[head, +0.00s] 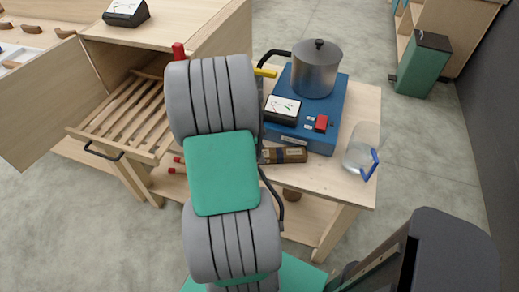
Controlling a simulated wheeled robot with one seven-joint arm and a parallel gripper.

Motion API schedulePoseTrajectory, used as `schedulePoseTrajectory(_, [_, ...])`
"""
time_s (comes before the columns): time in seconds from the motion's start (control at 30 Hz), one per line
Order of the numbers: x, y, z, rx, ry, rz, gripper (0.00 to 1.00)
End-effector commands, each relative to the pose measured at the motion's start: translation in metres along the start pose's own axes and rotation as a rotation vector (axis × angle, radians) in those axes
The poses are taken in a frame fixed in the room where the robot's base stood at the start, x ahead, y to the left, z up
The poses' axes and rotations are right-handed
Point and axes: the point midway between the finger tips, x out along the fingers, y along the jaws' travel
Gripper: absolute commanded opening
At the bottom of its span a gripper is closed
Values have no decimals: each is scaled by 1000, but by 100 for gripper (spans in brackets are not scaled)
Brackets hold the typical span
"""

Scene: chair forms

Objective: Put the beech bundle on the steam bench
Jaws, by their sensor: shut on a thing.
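The steam bench (352,185) is a pale wooden table right of my arm, with a blue steam unit and a steel pot on it. A brown, banded block (286,155) shows just right of my arm, near the bench's front edge. Its left end is hidden, and I cannot tell whether it is the beech bundle or whether it rests on the wood. No other bundle is clearly seen. My grey and green arm covers the middle of the view and hides my gripper and whatever it holds.
The steel pot (316,70) stands on the blue unit (325,118), with a clear jug (361,150) to its right. An open cabinet (120,65) with a pulled-out slatted rack (125,110) is at left. A green bin (424,65) stands at back right. Bare bench top shows around the jug.

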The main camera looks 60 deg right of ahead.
Motion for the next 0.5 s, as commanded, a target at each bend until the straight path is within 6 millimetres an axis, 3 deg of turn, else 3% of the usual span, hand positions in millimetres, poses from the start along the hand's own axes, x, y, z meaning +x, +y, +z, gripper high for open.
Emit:
schedulePoseTrajectory(0.27, [2, -1, 1, 2, 0, -5, 0])
schedulePoseTrajectory(0.3, [3, -1, 1, 1, 0, -4, 42])
schedulePoseTrajectory(0.5, [1, -1, 1, 1, 0, -3, 59])
